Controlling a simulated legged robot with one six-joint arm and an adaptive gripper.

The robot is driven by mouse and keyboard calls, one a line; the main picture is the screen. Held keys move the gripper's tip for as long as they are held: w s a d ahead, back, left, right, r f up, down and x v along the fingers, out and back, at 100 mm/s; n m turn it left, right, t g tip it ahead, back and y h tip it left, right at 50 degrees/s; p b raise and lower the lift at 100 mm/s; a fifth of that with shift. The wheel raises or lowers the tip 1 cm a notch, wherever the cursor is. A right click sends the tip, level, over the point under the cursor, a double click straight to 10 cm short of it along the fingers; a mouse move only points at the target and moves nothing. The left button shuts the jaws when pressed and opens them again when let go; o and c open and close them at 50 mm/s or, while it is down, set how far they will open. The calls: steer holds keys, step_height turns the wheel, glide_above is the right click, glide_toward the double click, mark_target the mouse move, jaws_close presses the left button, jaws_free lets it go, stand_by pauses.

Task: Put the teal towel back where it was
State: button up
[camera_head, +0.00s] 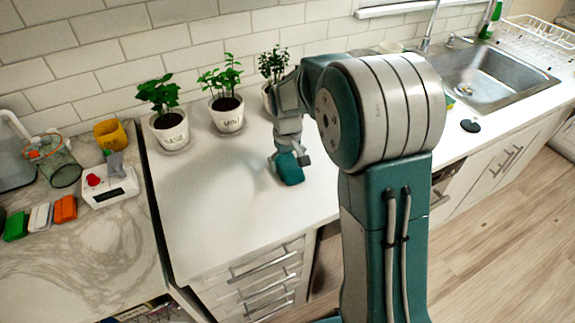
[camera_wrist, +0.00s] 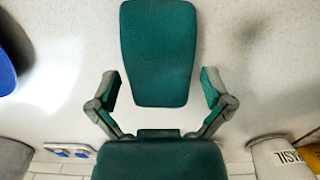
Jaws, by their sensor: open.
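The teal towel (camera_wrist: 158,52) is a smooth, folded, rounded block on the white counter. It lies ahead of and between my fingers in the wrist view, with a clear gap on each side. In the head view, a teal patch that appears to be the towel (camera_head: 290,169) shows at the fingertips. My gripper (camera_wrist: 159,88) is open, its padded fingers spread. In the head view, my gripper (camera_head: 288,158) is low over the counter, in front of the potted plants. I cannot tell whether it touches the towel.
Three potted plants, including the basil pot (camera_head: 170,128), line the wall. To the left are a white scale (camera_head: 110,189), a yellow mug (camera_head: 110,134) and coloured blocks (camera_head: 65,209) on marble. The sink (camera_head: 480,75) is right. Counter (camera_head: 215,215) left of my gripper is clear.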

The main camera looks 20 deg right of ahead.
mark_target(288, 161)
step_height(288, 161, up, 11)
steer(key=s+r+m+t, duration=0.1)
steer(key=s+r+t, duration=0.1)
steer(key=s, duration=1)
steer(key=s+r+m+t, duration=0.1)
steer(key=s+r+t, duration=0.2)
steer(key=s, duration=1)
steer(key=shift+s+t, duration=0.15)
steer(key=shift+t, duration=0.25)
steer(key=shift+d, duration=0.1)
